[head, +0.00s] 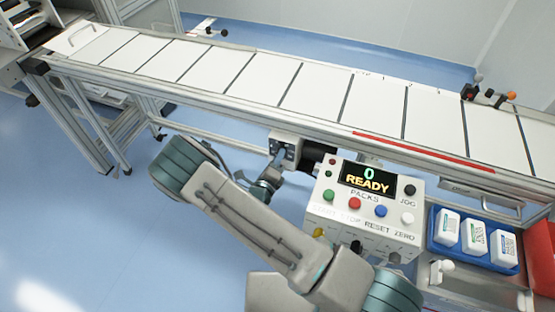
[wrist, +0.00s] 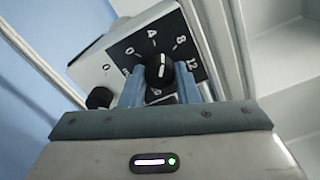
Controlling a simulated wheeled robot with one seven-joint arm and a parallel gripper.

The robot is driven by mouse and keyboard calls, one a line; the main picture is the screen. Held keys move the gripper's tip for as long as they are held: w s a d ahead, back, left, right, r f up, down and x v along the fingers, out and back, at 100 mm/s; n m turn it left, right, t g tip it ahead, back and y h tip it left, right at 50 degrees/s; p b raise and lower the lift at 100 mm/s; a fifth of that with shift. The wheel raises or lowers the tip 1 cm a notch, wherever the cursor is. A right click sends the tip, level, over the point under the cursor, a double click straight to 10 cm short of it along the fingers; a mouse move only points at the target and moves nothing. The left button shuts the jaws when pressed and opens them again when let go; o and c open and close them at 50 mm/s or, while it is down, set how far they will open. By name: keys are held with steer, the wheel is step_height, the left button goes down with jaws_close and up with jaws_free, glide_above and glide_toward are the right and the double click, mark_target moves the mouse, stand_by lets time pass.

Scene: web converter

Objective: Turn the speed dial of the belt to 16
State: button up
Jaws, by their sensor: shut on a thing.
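The speed dial (wrist: 159,67) is a round black knob with a white pointer line, on a dark plate (wrist: 128,50) marked 0, 4, 8 and 12. Its pointer points roughly up, between 4 and 8. Lower marks on the plate are hidden by my gripper. My gripper (wrist: 160,86) is shut on the knob, with one blue finger on each side. In the head view the dial's grey box (head: 284,148) hangs below the belt's front rail, and my gripper (head: 276,172) reaches it from below. The belt (head: 313,90) carries white panels.
A control panel (head: 325,212) with a display reading 0 READY and several buttons stands right of the dial box, close to my arm. A blue tray (head: 438,245) with white bottles lies further right. A black knob (wrist: 99,97) is left of the dial plate. Floor at left is clear.

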steer(key=m+b, duration=1.7)
steer(key=m, duration=0.8)
steer(key=shift+f, duration=0.15)
steer(key=shift+a, duration=0.1)
stand_by(0.3)
steer(key=o, duration=1)
